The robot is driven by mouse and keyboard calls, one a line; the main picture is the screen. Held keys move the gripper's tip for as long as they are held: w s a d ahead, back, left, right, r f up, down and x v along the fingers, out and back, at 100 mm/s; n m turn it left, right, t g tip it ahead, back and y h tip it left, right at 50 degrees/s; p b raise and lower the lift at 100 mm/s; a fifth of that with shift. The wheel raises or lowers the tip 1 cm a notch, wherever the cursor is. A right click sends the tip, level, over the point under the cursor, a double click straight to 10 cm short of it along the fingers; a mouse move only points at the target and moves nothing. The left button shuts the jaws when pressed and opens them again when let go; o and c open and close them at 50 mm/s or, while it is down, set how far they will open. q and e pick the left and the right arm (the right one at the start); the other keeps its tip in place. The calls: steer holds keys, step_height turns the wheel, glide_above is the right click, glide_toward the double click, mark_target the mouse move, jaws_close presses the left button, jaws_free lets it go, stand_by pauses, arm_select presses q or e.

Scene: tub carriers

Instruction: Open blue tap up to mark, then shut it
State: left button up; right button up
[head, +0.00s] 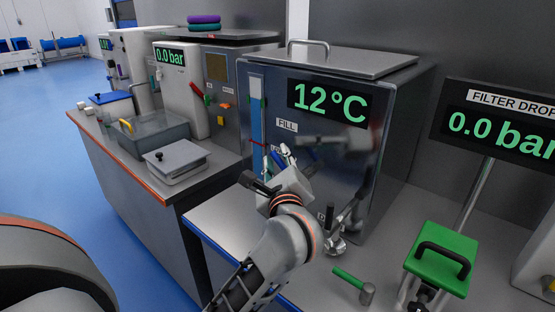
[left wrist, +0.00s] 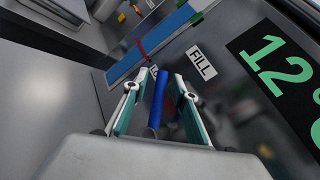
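The steel tank (head: 310,170) has a 12 °C display and a FILL label. Its upright gauge strip (head: 256,105) is white at the top and blue below. A red mark crosses it; in the left wrist view, blue shows on both sides of the mark (left wrist: 142,49). The blue tap handle (left wrist: 159,97) stands between the fingers of my left gripper (left wrist: 158,92), with gaps on both sides. In the head view my left gripper (head: 280,158) is at the tank front below FILL and hides most of the tap. My right gripper is not in view.
A metal tap with a black handle (head: 339,240) is low on the tank front. A green-handled tool (head: 353,285) and a green block with a black handle (head: 441,258) are to the right. A grey lidded tub (head: 176,160) is on the left bench.

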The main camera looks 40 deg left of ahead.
arm_select(q)
jaws_close()
